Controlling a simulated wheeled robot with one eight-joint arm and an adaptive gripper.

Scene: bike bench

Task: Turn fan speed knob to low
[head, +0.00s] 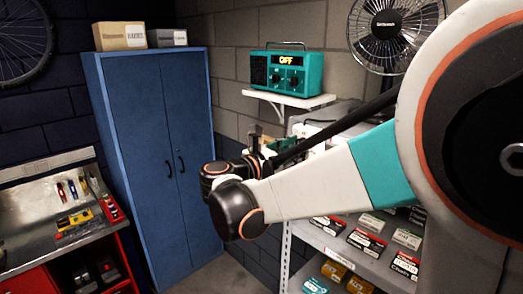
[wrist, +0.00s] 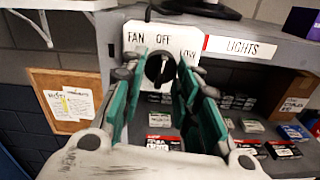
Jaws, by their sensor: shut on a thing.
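In the wrist view, a white plate (wrist: 146,28) marked FAN, OFF and LOW is fixed to the front of a grey shelf unit. The black fan speed knob (wrist: 158,69) sits on it, under the word OFF, with LOW to its upper right. My gripper (wrist: 160,85) has its teal fingers on both sides of the knob and is shut on it. The fingers hide the knob's sides, and I cannot tell exactly where it points. In the head view my gripper (head: 268,145) is small and partly hidden at the shelf. The fan (head: 396,32) hangs at the upper right.
A LIGHTS label (wrist: 247,47) is right of the plate. Boxes (wrist: 168,143) fill the shelf below. A teal radio (head: 288,72) reading OFF stands on a wall shelf. A blue cabinet (head: 150,150) and a workbench (head: 40,205) are to the left.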

